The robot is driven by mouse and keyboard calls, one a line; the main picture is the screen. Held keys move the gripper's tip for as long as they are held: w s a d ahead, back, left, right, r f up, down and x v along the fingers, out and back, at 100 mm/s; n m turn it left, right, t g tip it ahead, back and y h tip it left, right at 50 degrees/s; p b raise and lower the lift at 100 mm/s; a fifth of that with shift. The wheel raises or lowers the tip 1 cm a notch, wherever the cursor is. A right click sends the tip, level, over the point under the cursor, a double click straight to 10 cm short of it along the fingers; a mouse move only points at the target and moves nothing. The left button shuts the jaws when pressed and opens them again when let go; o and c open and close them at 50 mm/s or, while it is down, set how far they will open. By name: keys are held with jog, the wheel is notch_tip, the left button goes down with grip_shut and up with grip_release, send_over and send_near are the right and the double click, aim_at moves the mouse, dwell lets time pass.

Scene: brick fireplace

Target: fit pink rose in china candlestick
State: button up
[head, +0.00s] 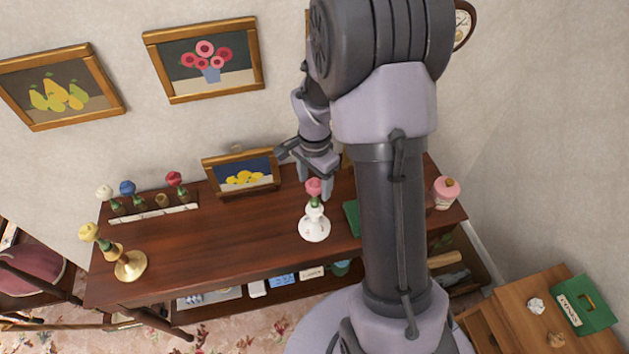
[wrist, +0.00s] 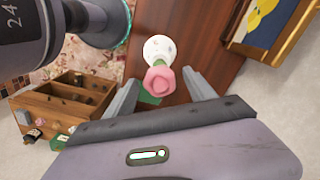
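The pink rose (head: 314,186) stands upright in the white china candlestick (head: 314,223) on the dark wooden shelf top. Its green stem runs down into the candlestick's neck; how deep it sits is hidden. In the wrist view the rose's bloom (wrist: 160,82) shows end-on, with the candlestick (wrist: 157,48) just beyond it. My gripper (head: 315,192) is open at the bloom, its two fingers spread to either side. In the wrist view, gaps show between the bloom and both fingers of my gripper (wrist: 161,78).
A framed lemon picture (head: 241,174) stands behind. At left are a rack (head: 152,213) with white, blue and red flowers and a brass candlestick (head: 130,266) with a yellow rose (head: 89,232). A green object (head: 352,217) and pink jar (head: 446,191) are at right. The shelf's middle-left is clear.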

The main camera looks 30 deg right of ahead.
notch_tip(320, 180, up, 17)
jog(key=p, duration=0.4)
jog(key=shift+r, duration=0.2)
